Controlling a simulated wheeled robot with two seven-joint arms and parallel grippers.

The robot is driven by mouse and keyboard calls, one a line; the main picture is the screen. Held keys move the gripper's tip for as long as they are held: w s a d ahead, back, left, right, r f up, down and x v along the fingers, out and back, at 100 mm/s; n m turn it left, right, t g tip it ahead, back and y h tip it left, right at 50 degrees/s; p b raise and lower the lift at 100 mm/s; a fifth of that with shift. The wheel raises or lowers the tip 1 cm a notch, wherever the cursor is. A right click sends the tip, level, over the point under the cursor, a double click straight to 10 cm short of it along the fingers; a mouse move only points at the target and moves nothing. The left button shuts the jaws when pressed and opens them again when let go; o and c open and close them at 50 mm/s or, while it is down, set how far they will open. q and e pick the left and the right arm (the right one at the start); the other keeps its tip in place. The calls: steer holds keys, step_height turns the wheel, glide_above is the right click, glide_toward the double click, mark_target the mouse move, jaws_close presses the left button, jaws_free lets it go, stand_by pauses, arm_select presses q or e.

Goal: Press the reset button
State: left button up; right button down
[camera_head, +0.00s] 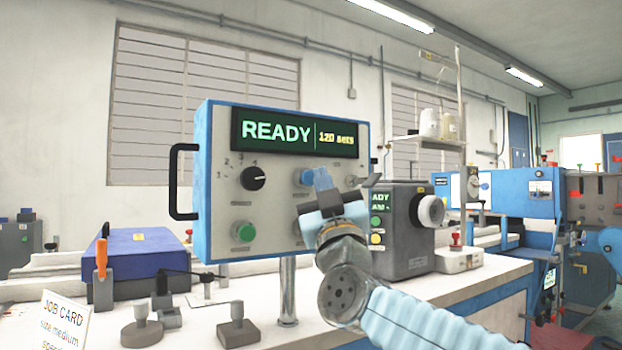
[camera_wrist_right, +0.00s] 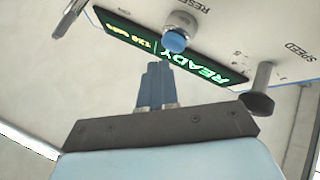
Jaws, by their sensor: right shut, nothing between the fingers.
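The blue reset button (camera_head: 303,177) is on the front of the upright control panel (camera_head: 283,221), partly covered by my right gripper (camera_head: 322,178). In the right wrist view the round blue button (camera_wrist_right: 174,41) sits in a pale collar beside partly visible "RESET" lettering. In the wrist view the fingertips show a small offset from the button; I cannot tell the exact gap. The display (camera_head: 298,133) reads "READY" and "120 secs". My left gripper is not in view.
The panel also carries a black dial (camera_head: 254,178) and a green button (camera_head: 243,231). A grey motor unit (camera_head: 402,232) stands at its right. A blue box (camera_head: 137,248) and an orange-handled tool (camera_head: 101,258) are on the left. A job card (camera_head: 63,322) stands front left.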

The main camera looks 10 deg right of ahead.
steer(key=shift+w, duration=0.15)
steer(key=shift+w+a, duration=0.2)
steer(key=shift+w, duration=0.05)
steer(key=shift+w+a, duration=0.15)
steer(key=shift+w, duration=0.3)
stand_by(0.7)
stand_by(0.4)
steer(key=shift+s+d+b, duration=0.3)
steer(key=shift+s+b, duration=0.05)
steer(key=shift+s, duration=0.5)
